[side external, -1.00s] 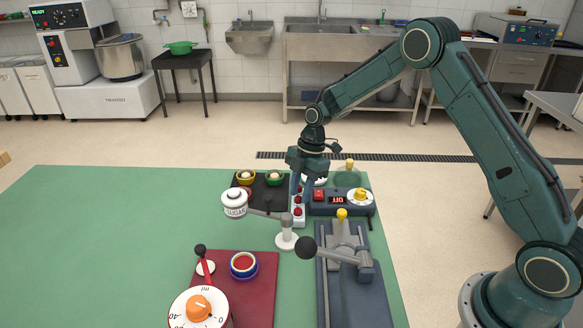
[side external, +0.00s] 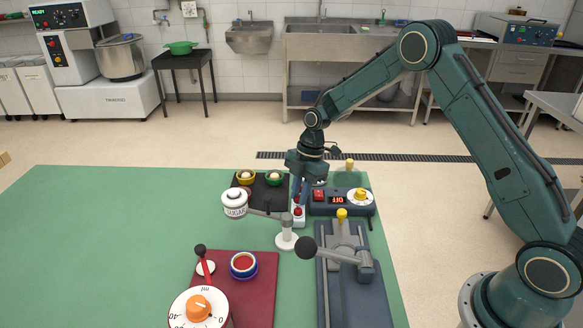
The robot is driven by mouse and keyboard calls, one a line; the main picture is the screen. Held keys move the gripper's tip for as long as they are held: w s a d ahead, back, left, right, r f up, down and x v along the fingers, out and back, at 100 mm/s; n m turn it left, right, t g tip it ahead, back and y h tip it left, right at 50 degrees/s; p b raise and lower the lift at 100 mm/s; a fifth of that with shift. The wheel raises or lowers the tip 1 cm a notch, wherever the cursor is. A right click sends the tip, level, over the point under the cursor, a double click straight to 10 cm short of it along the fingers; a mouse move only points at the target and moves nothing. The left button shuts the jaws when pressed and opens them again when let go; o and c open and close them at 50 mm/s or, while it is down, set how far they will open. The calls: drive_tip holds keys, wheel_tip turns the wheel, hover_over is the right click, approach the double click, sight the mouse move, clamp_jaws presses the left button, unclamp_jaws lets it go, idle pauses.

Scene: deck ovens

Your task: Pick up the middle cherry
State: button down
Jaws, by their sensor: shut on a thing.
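A small white strip (side external: 299,223) holds a row of red cherries on the green table. The front cherry (side external: 297,212) shows clearly near the strip's front end. My gripper (side external: 298,201) points down over the strip, its fingers shut around the middle cherry, just behind the front one. The fingers mostly hide the middle cherry and the back of the strip. I cannot tell whether the held cherry is clear of the strip.
A dark box with an OFF display (side external: 338,200) is close on the right. A black tray with bowls (side external: 262,182) lies behind left. The table's left is clear.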

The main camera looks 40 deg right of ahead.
drive_tip(key=shift+r, duration=0.1)
wheel_tip(320, 180, up, 20)
idle(0.8)
drive_tip(key=shift+a, duration=0.1)
idle(0.6)
